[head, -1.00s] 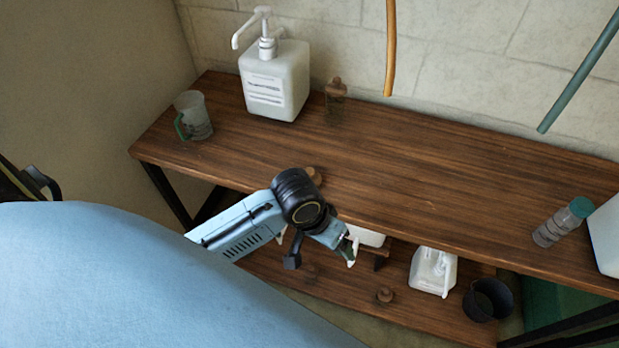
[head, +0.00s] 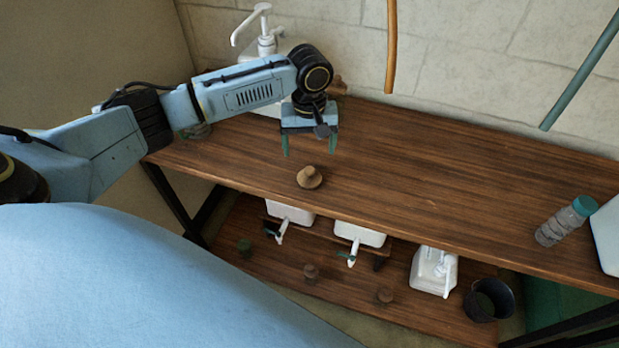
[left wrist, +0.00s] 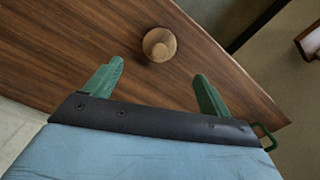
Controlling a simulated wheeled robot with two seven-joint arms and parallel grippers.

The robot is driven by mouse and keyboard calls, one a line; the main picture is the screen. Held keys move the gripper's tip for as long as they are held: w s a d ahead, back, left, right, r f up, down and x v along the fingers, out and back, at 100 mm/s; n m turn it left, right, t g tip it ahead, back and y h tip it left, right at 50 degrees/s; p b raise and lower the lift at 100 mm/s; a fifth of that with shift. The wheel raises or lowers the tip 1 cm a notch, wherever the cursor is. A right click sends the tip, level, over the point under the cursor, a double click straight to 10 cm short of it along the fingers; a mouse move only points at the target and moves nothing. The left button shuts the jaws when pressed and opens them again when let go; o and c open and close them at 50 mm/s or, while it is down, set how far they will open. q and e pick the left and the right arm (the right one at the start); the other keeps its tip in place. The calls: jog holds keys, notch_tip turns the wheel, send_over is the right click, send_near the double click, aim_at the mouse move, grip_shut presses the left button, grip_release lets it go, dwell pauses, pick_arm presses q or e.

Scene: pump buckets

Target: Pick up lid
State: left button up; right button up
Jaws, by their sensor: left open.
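A round wooden lid with a knob (head: 309,177) lies on the upper wooden shelf near its front edge. It also shows in the left wrist view (left wrist: 159,44), ahead of the fingers and roughly between their lines. My left gripper (head: 309,152) is open and empty, its green fingers pointing down above the shelf, just behind the lid in the head view. The fingers also show in the left wrist view (left wrist: 157,90), spread apart and not touching the lid. My right gripper is not in view.
A white pump bucket (head: 268,42) stands at the back, partly hidden by my left arm. A bottle with a teal cap (head: 567,222) stands at the right. The lower shelf (head: 345,284) holds white pump buckets, small lids and a black pot (head: 488,299). The upper shelf's middle is clear.

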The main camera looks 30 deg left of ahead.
aim_at(310, 169)
pick_arm(q)
notch_tip(310, 169, down, 5)
jog(key=shift+f+b, duration=0.1)
jog(key=shift+b, duration=0.35)
notch_tip(310, 169, down, 4)
jog(key=shift+s+d+r+b, duration=0.1)
jog(key=shift+r+b, duration=0.1)
jog(key=shift+b, duration=0.25)
jog(key=shift+f, duration=0.25)
jog(key=c, duration=1.1)
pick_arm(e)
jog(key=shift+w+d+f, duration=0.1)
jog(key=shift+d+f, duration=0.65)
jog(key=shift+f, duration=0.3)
pick_arm(q)
jog(key=shift+o, duration=0.2)
